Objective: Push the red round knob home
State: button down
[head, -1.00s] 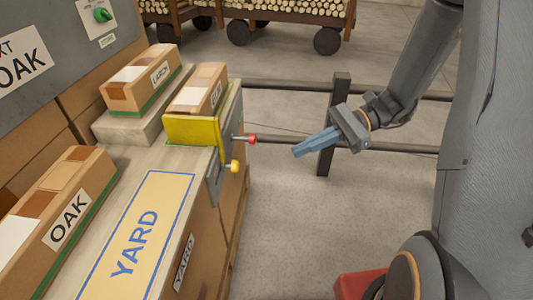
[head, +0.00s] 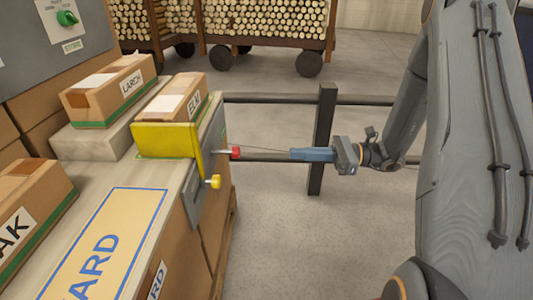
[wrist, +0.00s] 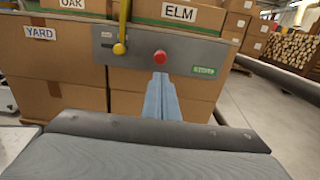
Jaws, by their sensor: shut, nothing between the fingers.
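The red round knob (head: 235,153) sticks out on a thin rod from the grey panel (head: 208,160) at the right side of the bench. It also shows in the wrist view (wrist: 160,57), just beyond my fingertips. A yellow knob (head: 214,182) sits below and nearer in the head view, and to the left of the red one in the wrist view (wrist: 119,49). My gripper (head: 293,154) is shut and empty, level, and points left at the red knob. A gap shows between the fingertips and the knob in the head view.
A yellow bracket (head: 168,140) stands on the bench beside the panel, near the ELM box (head: 175,100). A dark post (head: 322,140) and rails stand behind my gripper. The floor in front (head: 300,240) is clear.

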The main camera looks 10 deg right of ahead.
jog(key=b, duration=0.5)
send_near(235, 152)
jog(key=w+a+f, duration=0.1)
jog(key=w+a, duration=0.1)
jog(key=a, duration=0.3)
jog(key=shift+w+f, duration=0.1)
jog(key=shift+w, duration=0.05)
